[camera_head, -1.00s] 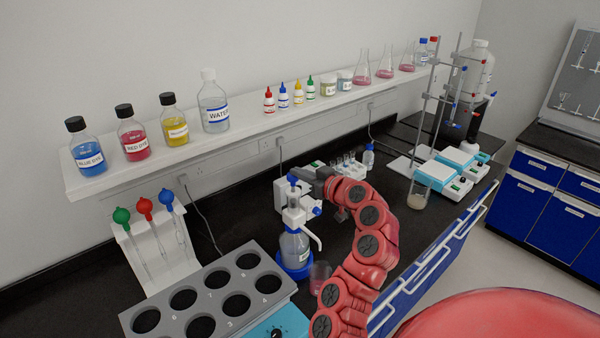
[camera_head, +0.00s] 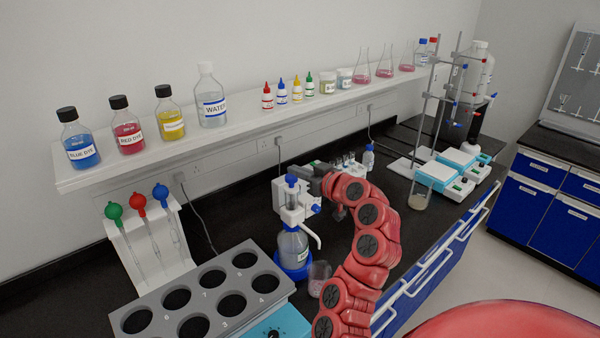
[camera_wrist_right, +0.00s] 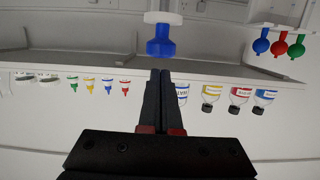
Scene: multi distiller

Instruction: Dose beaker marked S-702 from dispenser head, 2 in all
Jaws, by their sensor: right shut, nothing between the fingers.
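The dispenser bottle (camera_head: 293,246) stands on the bench with a white dispenser head (camera_head: 296,214) and a side spout. Its blue plunger knob (camera_head: 291,181) is on top; a blue knob (camera_wrist_right: 160,46) also shows in the right wrist view, just beyond the fingertips. A clear beaker (camera_head: 319,279) stands beside the bottle near the spout; its marking cannot be read. My right gripper (camera_head: 306,178) is beside the knob, partly hidden by my red arm. In the right wrist view its fingers (camera_wrist_right: 160,72) are together and empty. My left gripper is out of view.
A grey rack with numbered holes (camera_head: 206,285) and a pipette stand (camera_head: 150,240) are left of the dispenser. A shelf (camera_head: 240,125) with bottles and flasks runs along the wall. Another beaker (camera_head: 419,196) and a clamp stand (camera_head: 434,110) are farther right.

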